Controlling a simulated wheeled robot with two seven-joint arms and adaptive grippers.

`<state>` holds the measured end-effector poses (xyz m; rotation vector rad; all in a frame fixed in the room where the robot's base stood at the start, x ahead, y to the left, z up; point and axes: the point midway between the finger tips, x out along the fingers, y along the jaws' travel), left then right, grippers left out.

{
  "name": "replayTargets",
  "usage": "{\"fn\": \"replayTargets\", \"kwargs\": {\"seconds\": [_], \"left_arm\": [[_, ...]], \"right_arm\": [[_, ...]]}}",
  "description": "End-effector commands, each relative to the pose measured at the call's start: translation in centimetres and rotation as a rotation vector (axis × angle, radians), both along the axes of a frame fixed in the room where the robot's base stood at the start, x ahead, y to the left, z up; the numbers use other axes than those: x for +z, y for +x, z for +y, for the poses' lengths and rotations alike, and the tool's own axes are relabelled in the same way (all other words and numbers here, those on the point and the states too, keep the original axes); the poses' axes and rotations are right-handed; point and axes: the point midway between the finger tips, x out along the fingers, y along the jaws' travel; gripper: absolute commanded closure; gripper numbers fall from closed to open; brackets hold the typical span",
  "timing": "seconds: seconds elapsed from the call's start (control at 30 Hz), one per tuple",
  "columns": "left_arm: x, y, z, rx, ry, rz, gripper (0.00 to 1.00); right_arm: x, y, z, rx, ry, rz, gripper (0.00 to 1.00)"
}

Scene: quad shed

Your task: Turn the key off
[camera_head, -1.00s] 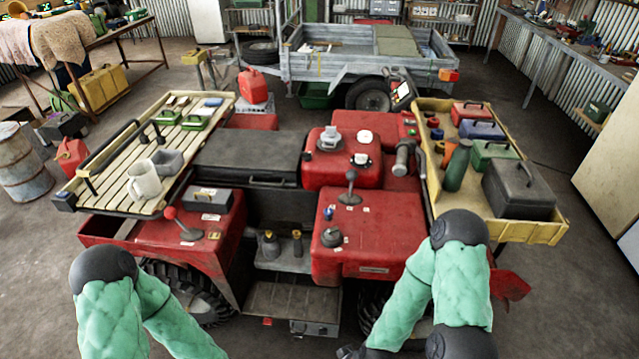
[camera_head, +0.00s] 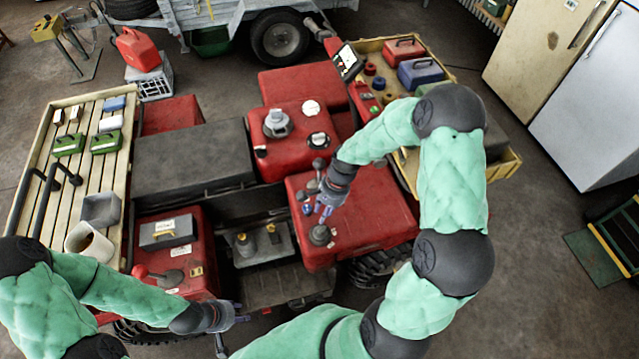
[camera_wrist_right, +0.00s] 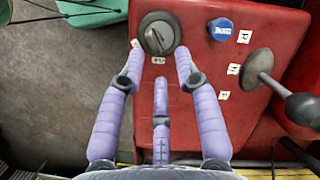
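The key (camera_wrist_right: 159,33) is a round dark-grey switch with a raised bar across it, on the red panel (camera_head: 372,225). It also shows in the head view (camera_head: 320,235). My right gripper (camera_wrist_right: 159,58) is open, with two purple fingers spread to either side of the key's near edge and a third finger short of it. I cannot tell whether any finger touches the key. In the head view my right gripper (camera_head: 326,208) is just above and behind the key. My left gripper (camera_head: 238,314) is low in front of the vehicle; its fingers are too small to read.
A blue button (camera_wrist_right: 221,29) and a black-knobbed lever (camera_wrist_right: 303,107) stand right of the key in the wrist view. A yellow tray (camera_head: 505,165) is at right, partly behind my arm.

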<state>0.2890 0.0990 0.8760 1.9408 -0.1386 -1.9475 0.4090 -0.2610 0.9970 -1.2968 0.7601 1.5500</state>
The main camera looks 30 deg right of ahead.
Motion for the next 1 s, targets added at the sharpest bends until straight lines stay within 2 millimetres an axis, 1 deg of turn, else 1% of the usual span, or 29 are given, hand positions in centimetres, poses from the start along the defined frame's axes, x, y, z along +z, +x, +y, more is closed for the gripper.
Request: {"fn": "replayTargets", "kwargs": {"seconds": [0.03,0.1,0.27,0.57,1.0], "left_arm": [[0.7,0.0,0.0,0.000,0.000,0.001,0.60],[0.9,0.0,0.0,0.000,0.000,0.001,0.60],[0.7,-0.1,0.0,0.001,0.000,0.001,0.60],[-0.8,-0.1,0.0,0.001,0.000,0.001,0.60],[-3.9,0.0,0.0,0.001,0.000,0.001,0.60]], "right_arm": [[1.2,0.1,-0.6,-0.026,-0.005,0.007,0.67],[1.8,0.1,-1.1,-0.052,-0.010,0.018,0.67],[1.8,0.1,-1.4,-0.070,-0.012,0.026,0.67],[-0.2,-0.1,-0.9,-0.067,-0.011,0.026,0.67],[-4.6,-0.4,0.2,-0.065,-0.010,0.026,0.67]]}}
